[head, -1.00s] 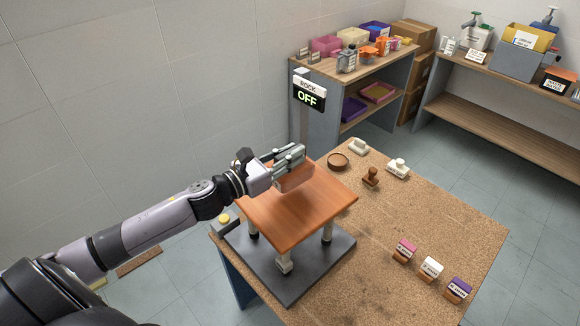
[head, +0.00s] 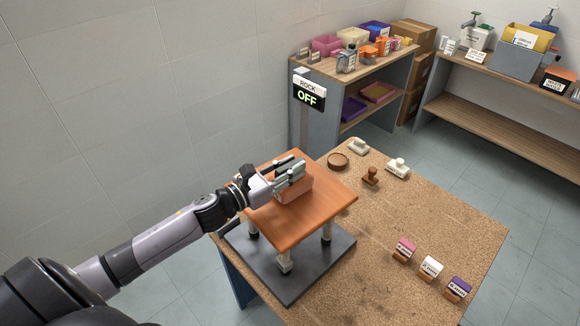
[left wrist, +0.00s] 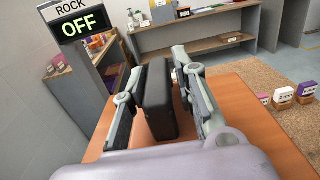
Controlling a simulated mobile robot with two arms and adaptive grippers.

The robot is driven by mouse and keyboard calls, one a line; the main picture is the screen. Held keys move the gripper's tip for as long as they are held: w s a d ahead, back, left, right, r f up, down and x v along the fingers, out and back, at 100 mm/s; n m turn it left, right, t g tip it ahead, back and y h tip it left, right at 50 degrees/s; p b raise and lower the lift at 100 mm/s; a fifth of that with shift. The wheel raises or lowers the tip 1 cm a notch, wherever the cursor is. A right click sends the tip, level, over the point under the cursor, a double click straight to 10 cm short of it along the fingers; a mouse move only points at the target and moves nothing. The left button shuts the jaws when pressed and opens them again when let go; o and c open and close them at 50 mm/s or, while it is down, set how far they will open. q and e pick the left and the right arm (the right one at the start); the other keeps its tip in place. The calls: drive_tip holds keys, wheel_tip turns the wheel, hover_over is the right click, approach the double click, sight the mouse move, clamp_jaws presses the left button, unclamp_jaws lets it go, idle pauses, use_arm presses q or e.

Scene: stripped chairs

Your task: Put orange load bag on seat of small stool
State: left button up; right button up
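The small stool's orange-brown seat (head: 318,206) stands on short pale legs above a dark base plate on the cork-topped table. The orange load bag (head: 296,190) sits on the seat near its far left part, close in colour to it. My left gripper (head: 288,172) is just above the bag. In the left wrist view, the fingers (left wrist: 158,90) stand apart on either side of a dark upright block (left wrist: 158,98), which looks like the bag's top part, with narrow gaps beside it. The orange body is mostly hidden there. My right gripper is not in view.
Several labelled small blocks (head: 431,268) stand at the right. The table's middle right is clear.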

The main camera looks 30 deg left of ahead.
use_arm(q)
drive_tip(key=shift+o, duration=1)
drive_tip(key=shift+s+a+f, duration=0.1)
drive_tip(key=shift+s+a, duration=0.05)
drive_tip(key=shift+s, duration=0.15)
drive_tip(key=b+v, duration=0.3)
drive_tip(key=v, duration=0.6)
drive_tip(key=shift+s+a, duration=0.1)
drive_tip(key=shift+s, duration=0.15)
drive_tip(key=shift+r+v, duration=0.2)
drive_tip(key=shift+v, duration=0.7)
